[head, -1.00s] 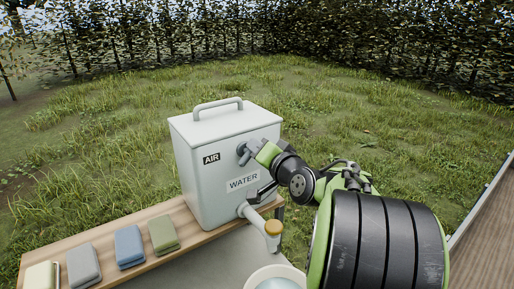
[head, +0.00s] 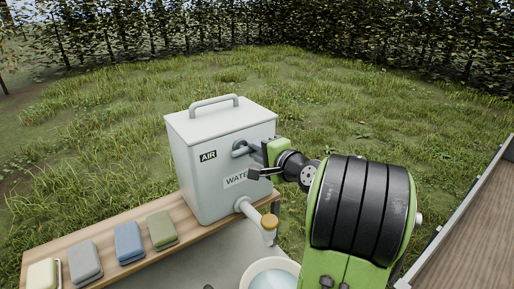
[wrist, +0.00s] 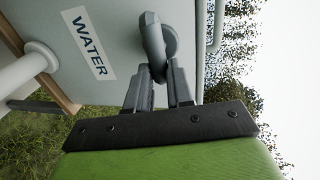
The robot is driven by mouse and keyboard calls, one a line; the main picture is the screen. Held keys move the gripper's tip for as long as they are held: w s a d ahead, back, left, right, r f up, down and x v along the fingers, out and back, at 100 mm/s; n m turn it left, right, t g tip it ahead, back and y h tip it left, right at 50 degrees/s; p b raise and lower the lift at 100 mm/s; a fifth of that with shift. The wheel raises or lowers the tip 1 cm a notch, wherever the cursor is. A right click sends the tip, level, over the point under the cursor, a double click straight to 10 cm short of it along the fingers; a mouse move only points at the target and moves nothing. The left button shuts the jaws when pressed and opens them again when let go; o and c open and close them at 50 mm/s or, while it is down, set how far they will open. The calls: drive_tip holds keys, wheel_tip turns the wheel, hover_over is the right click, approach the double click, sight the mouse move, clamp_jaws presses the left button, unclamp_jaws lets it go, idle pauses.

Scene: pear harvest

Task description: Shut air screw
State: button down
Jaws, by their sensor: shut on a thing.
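The air screw (head: 239,152) is a grey knob on the front of the white water container (head: 190,175), right of the AIR label (head: 208,156). In the wrist view the air screw (wrist: 153,38) shows a rounded head with a bar reaching down between my fingers. My gripper (head: 250,148) is at the screw from the right. In the wrist view my gripper (wrist: 158,75) is shut on the bar of the screw. The fingertips partly hide its lower end.
The WATER label (wrist: 88,43) is beside my fingers. Open grass lies behind.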

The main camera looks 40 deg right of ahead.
drive_tip(key=shift+f, duration=0.1)
idle(0.4)
drive_tip(key=c, duration=1)
unclamp_jaws()
